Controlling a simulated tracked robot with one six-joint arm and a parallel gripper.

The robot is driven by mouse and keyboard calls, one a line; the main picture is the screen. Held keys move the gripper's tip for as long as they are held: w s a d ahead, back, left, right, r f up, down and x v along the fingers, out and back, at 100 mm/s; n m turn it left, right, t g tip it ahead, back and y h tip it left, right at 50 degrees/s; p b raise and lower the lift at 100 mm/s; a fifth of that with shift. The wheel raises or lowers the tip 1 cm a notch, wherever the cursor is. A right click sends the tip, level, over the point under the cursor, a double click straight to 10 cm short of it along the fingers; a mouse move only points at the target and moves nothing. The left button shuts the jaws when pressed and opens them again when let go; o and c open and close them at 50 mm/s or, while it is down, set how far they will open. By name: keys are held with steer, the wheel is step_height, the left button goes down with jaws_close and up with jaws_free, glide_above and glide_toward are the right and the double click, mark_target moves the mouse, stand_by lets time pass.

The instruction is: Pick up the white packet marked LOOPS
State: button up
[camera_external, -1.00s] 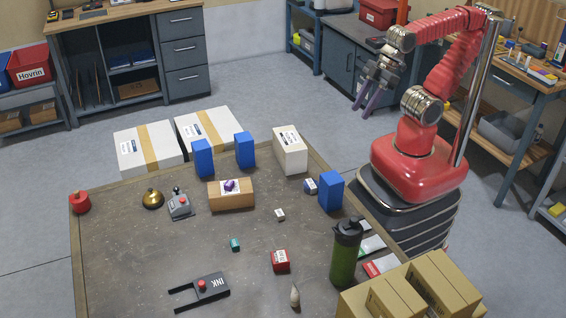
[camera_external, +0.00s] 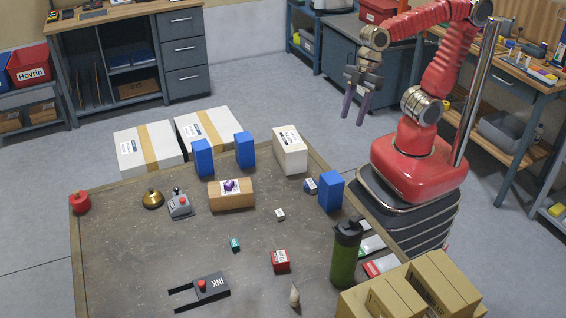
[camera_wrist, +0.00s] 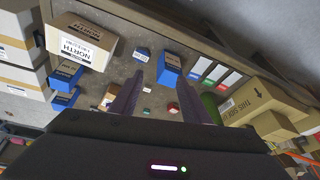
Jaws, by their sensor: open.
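Three flat white packets lie in a row along the table's right edge. In the wrist view one has a bluish band (camera_wrist: 201,67), one a green band (camera_wrist: 215,73) and one a red band (camera_wrist: 230,80). The packet with the green band (camera_external: 372,246) and the one with the red band (camera_external: 380,265) also show in the external view, partly behind the green bottle. Their print is too small to read, so I cannot tell which says LOOPS. My gripper (camera_external: 354,121) is open and empty, high beyond the table's far right side, well apart from the packets.
A dark green bottle (camera_external: 344,254) stands beside the packets, with cardboard boxes (camera_external: 436,287) at the near right corner. A blue box (camera_external: 331,192) and a tall white box (camera_external: 290,150) stand along the right side. Small boxes are scattered mid-table.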

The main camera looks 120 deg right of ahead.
steer(key=w+f+n+g+y, duration=0.1)
steer(key=w+f+n+y, duration=0.25)
steer(key=w, duration=0.35)
steer(key=w+f+n+g+y, duration=0.2)
steer(key=w+f+n, duration=0.15)
steer(key=w, duration=0.45)
steer(key=w+d+f+n+y, duration=0.1)
steer(key=w+d+f+n, duration=0.1)
steer(key=w+f, duration=0.2)
steer(key=w+d+f+n+t+y, duration=0.1)
steer(key=w+d+f+n+y, duration=0.1)
steer(key=w+d+f, duration=0.1)
steer(key=w+d+f+n+t+y, duration=0.1)
steer(key=w+d+f+y, duration=0.1)
steer(key=w+f, duration=0.2)
steer(key=shift+w+d+f+n, duration=0.1)
steer(key=shift+w+f+n, duration=0.1)
steer(key=shift+f, duration=0.35)
steer(key=shift+w+d+f+n, duration=0.1)
steer(key=shift+w+f+n, duration=0.1)
steer(key=shift+f, duration=0.3)
steer(key=shift+x, duration=4.2)
